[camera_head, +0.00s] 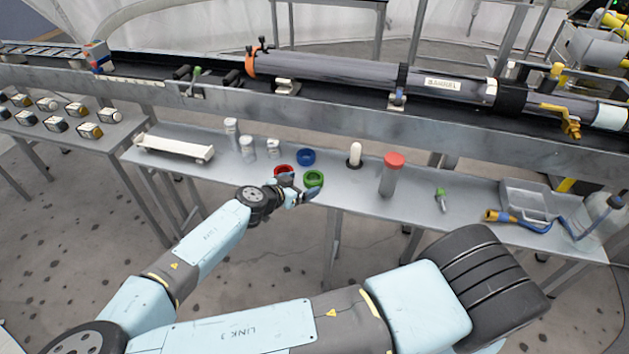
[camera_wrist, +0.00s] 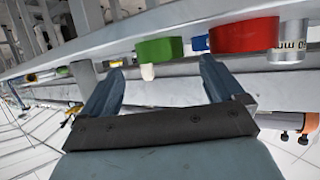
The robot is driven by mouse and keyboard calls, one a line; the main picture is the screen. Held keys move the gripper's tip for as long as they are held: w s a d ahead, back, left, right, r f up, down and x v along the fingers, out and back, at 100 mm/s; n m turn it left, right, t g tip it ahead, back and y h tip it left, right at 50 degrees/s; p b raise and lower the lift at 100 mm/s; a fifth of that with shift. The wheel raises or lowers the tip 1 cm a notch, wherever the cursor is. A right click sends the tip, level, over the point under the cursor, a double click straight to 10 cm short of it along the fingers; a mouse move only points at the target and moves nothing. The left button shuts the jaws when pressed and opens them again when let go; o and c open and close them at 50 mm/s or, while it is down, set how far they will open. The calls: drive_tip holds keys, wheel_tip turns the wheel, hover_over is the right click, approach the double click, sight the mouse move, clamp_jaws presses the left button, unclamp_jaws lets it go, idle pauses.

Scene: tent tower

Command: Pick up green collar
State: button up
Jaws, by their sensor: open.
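The green collar (camera_head: 314,178) is a short ring lying on the grey table near its front edge. It also shows in the wrist view (camera_wrist: 160,49), where the picture is upside down. My gripper (camera_head: 301,187) is at the table's front edge, close to the green collar. In the wrist view its two fingers (camera_wrist: 161,63) are spread with nothing held between them. The green collar appears just beyond the fingertips, roughly in line with the gap. Whether a finger touches it is not clear.
A red collar (camera_head: 284,170) lies close left of the green one, and a blue collar (camera_head: 306,156) behind. A white-topped peg (camera_head: 355,153) and a red-capped jar (camera_head: 392,174) stand to the right. White cylinders (camera_head: 247,149) stand to the left.

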sight(318, 177)
drive_tip(key=shift+x, duration=2.6)
drive_tip(key=shift+c, duration=0.3)
drive_tip(key=c, duration=1.1)
drive_tip(key=shift+r, duration=0.1)
drive_tip(key=shift+c, duration=0.2)
